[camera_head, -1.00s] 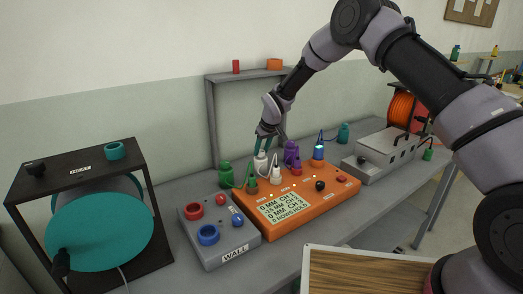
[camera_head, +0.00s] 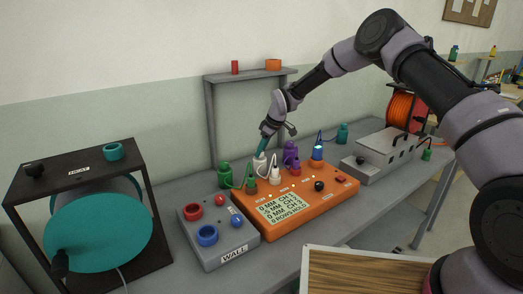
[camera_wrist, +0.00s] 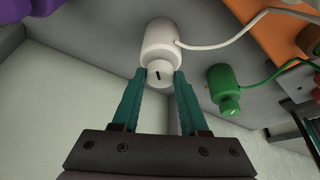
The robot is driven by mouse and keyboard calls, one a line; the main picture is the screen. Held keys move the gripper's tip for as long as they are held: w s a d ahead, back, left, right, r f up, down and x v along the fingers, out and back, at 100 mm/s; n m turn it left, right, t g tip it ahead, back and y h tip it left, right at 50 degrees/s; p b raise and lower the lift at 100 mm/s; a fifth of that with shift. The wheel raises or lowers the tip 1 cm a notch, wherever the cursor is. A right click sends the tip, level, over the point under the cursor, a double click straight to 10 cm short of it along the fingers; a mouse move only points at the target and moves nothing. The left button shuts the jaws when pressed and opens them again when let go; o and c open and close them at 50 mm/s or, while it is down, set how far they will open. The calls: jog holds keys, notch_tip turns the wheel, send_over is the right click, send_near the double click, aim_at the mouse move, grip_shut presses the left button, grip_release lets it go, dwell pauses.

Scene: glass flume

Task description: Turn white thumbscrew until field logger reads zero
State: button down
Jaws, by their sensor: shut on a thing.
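The white thumbscrew (camera_wrist: 158,76) is a short round knob with a dark mark, on the end of a white bottle-shaped sensor (camera_wrist: 162,46). In the head view this sensor (camera_head: 260,165) stands behind the orange field logger (camera_head: 300,219). My gripper (camera_wrist: 159,76) has its two teal fingers on either side of the thumbscrew and is shut on it. In the head view my gripper (camera_head: 262,151) comes down from above and hides the thumbscrew. The logger's display (camera_head: 283,210) shows 0 MM for CH 1; the middle line is too small to read surely.
A green sensor (camera_wrist: 225,90) with a cable stands close beside the white one; it shows in the head view too (camera_head: 225,174). A purple sensor (camera_head: 291,154) stands to the right. A grey WALL box (camera_head: 226,258) sits left of the logger. A grey shelf frame (camera_head: 211,125) rises behind.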

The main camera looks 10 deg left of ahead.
dwell(0.3)
jog(key=shift+c, duration=2.2)
grip_release()
jog(key=v, duration=1.1)
